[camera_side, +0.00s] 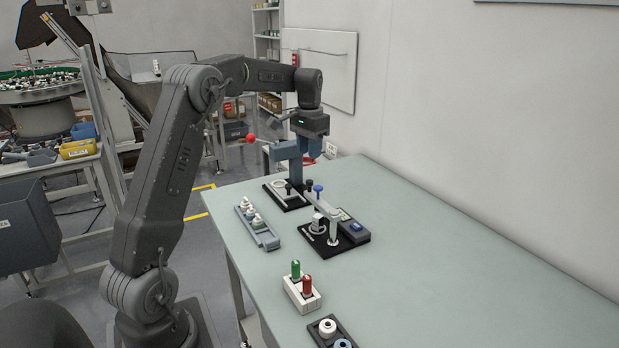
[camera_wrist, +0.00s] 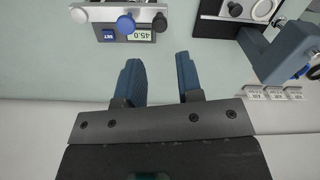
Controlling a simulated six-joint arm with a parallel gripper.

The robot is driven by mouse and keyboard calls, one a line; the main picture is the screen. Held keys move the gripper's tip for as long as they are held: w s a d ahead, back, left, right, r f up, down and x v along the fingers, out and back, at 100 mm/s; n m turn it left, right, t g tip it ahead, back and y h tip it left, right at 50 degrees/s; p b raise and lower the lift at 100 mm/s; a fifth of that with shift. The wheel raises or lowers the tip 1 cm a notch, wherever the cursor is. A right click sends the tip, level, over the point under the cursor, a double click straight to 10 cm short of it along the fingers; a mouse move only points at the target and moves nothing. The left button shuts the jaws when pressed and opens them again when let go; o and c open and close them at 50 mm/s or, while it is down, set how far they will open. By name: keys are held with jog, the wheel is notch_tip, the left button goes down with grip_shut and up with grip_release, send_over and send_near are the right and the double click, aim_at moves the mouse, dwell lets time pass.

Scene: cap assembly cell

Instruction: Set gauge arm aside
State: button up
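The gauge (camera_side: 355,230) stands on a black base on the table. Its pale gauge arm (camera_side: 322,204) reaches over the base and carries a black knob and a blue knob (camera_side: 318,189). In the wrist view the gauge arm (camera_wrist: 100,13) crosses the top edge, with the blue knob (camera_wrist: 125,24) near a display reading 45.0 and a blue SET button. My gripper (camera_wrist: 158,62) is open, with nothing between its blue fingers. In the side view my gripper (camera_side: 310,152) is above the table behind the gauge, apart from the arm; its fingertips partly blend with the press.
A blue-grey press (camera_side: 285,151) with a red-ball lever stands close beside my gripper. A grey tray (camera_side: 266,240) of small parts lies left of the gauge. A white block (camera_side: 300,298) holds green and red pieces. The table's right side is clear; a wall runs behind.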

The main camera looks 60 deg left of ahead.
aim_at(309, 181)
notch_tip(309, 181, down, 8)
jog(key=shift+f, duration=0.25)
jog(key=shift+c, duration=0.4)
grip_shut()
